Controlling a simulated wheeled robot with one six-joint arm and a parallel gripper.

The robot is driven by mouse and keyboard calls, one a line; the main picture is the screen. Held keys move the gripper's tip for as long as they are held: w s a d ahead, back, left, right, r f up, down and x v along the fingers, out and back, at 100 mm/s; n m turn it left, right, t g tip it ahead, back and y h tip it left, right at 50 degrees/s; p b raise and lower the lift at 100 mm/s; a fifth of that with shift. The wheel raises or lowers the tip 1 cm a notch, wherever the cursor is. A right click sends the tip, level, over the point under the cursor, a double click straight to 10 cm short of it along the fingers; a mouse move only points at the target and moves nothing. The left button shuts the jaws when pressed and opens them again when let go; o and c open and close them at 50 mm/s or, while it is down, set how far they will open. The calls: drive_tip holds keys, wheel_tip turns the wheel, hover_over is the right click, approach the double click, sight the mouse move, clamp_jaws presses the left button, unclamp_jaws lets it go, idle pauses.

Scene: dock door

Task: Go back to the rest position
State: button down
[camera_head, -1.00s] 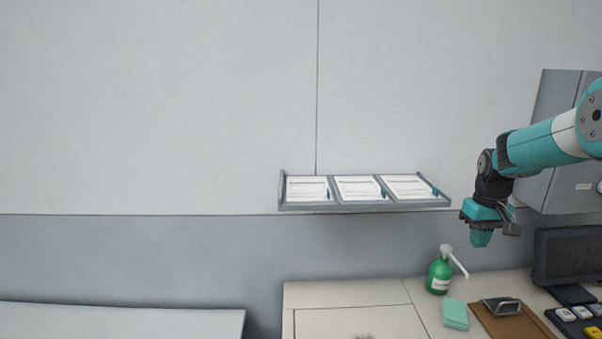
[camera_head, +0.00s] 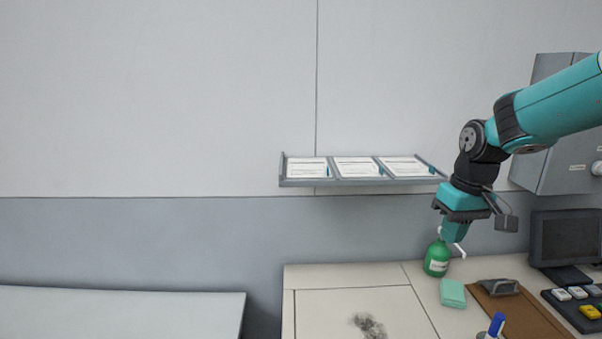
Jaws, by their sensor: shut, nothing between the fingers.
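My gripper (camera_head: 453,238) is at the right of the head view, pointing down in front of the pump bottle. It is shut and holds nothing. The green pump bottle (camera_head: 437,262) stands on the desk behind it, and my gripper hides part of its pump top. I cannot tell whether the two touch.
A wall shelf (camera_head: 365,182) holds papers. A grey cabinet (camera_head: 560,170) hangs at right.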

drive_tip(key=s+a+f+n+y+b, duration=0.1)
drive_tip(key=s+a, duration=0.3)
drive_tip(key=s, duration=0.5)
drive_tip(key=s+a+f+n+y+b, duration=0.1)
drive_tip(key=s+a+b, duration=0.2)
drive_tip(key=s, duration=0.6)
drive_tip(key=s+a+f+n+y+b, duration=0.1)
drive_tip(key=s+a+f+n+b, duration=0.1)
drive_tip(key=s+a, duration=0.4)
drive_tip(key=s, duration=0.3)
drive_tip(key=shift+s+a+g+b, duration=0.3)
drive_tip(key=shift+s+a+b, duration=0.05)
drive_tip(key=shift+s+a, duration=0.05)
